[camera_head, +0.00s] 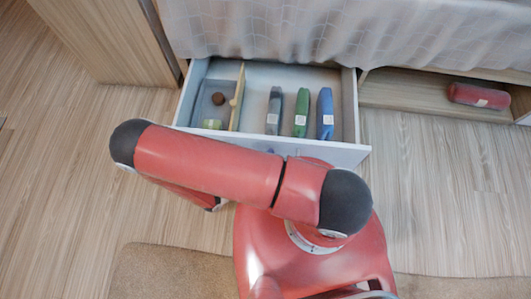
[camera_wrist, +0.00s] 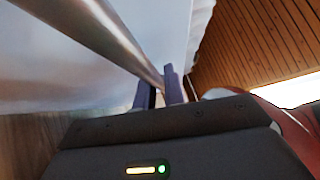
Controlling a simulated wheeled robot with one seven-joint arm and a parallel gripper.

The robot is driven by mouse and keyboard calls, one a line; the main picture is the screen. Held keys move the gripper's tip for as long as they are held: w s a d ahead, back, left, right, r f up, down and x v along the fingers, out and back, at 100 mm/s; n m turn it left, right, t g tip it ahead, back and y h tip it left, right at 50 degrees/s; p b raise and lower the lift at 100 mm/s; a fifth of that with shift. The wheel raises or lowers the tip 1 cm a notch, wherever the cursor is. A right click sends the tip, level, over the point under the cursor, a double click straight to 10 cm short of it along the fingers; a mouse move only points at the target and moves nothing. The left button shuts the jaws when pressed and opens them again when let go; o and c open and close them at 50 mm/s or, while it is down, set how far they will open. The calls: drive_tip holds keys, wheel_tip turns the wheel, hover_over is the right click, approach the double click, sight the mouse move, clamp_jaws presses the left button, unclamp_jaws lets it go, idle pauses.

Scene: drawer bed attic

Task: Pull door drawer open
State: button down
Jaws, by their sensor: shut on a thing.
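The drawer (camera_head: 350,156) under the bed stands pulled out in the head view, with its inside showing. Its white front faces my arm, which covers part of it. In the wrist view a shiny metal bar handle (camera_wrist: 110,40) runs along the pale drawer front (camera_wrist: 50,65). My gripper (camera_wrist: 160,88) is shut on the handle, with its dark fingers at the bar's near end. In the head view my arm hides the handle and most of my gripper.
The drawer holds grey, green (camera_head: 301,112) and blue (camera_head: 325,114) folded-looking items and a divided section with a small brown round thing (camera_head: 218,98). An open compartment at right holds a red roll (camera_head: 480,96). A rug (camera_head: 165,272) lies in front. Wooden floor is clear on both sides.

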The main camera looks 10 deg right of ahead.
drive_tip(key=c, duration=1.8)
unclamp_jaws()
drive_tip(key=shift+o, duration=0.2)
drive_tip(key=shift+a, duration=0.1)
drive_tip(key=v, duration=0.7)
drive_tip(key=shift+s+a, duration=0.2)
drive_tip(key=shift+a, duration=0.15)
drive_tip(key=shift+f, duration=0.1)
